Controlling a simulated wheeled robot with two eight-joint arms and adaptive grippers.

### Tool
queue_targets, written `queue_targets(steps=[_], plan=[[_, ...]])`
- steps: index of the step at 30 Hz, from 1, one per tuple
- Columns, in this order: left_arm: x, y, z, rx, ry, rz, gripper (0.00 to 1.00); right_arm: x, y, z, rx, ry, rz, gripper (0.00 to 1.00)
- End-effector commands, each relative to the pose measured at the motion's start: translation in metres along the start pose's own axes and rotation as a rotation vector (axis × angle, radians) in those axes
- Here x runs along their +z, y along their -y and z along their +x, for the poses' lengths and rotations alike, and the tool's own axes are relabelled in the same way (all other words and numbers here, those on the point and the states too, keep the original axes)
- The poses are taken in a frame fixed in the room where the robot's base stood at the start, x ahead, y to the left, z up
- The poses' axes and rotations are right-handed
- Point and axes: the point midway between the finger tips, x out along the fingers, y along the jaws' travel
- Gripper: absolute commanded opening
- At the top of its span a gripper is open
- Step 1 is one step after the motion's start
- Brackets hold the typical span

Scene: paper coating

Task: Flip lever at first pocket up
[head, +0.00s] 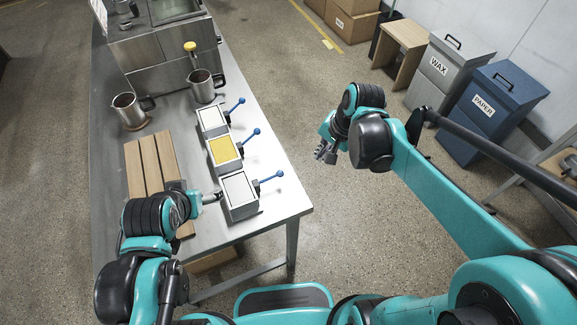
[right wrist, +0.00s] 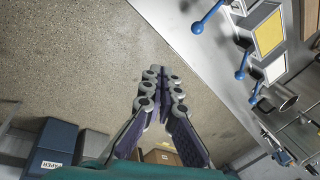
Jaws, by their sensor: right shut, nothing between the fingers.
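The levers also show at the upper right of the right wrist view (right wrist: 207,17). My right gripper (head: 326,152) is shut and empty, off the table to the right of the levers. My left gripper (head: 210,197) is beside the nearest pocket's left side; its fingers are too small to read.
Wooden strips (head: 150,165) lie left of the pockets. Two metal pitchers (head: 130,111) stand behind them, near a metal machine (head: 165,55). Wax (head: 447,68) and paper (head: 490,108) bins stand at the right. Open floor lies between table and bins.

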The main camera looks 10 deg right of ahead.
Motion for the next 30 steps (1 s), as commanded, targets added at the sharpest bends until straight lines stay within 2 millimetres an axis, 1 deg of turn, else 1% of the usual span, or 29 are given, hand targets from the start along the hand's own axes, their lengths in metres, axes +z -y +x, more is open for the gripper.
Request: queue_targets(steps=[1,6,12,15,19,30], plan=[[-0.002,0.0,-0.003,0.0,0.0,0.0,0.8,-0.008,0.008,0.007,0.007,0.033,0.053,0.0],[-0.005,0.0,-0.007,0.0,0.0,0.0,0.8,-0.022,0.025,0.035,0.041,0.149,0.236,0.0],[-0.007,0.0,-0.01,0.0,0.0,0.0,0.8,-0.031,0.035,0.064,0.085,0.245,0.388,0.0],[-0.008,0.0,-0.011,0.0,0.0,0.0,0.8,-0.033,0.037,0.073,0.1,0.272,0.43,0.0],[-0.008,0.0,-0.011,0.0,0.0,0.0,0.8,-0.034,0.038,0.078,0.109,0.286,0.455,0.0],[-0.008,0.0,-0.011,0.0,0.0,0.0,0.8,-0.033,0.038,0.08,0.11,0.288,0.457,0.0]])
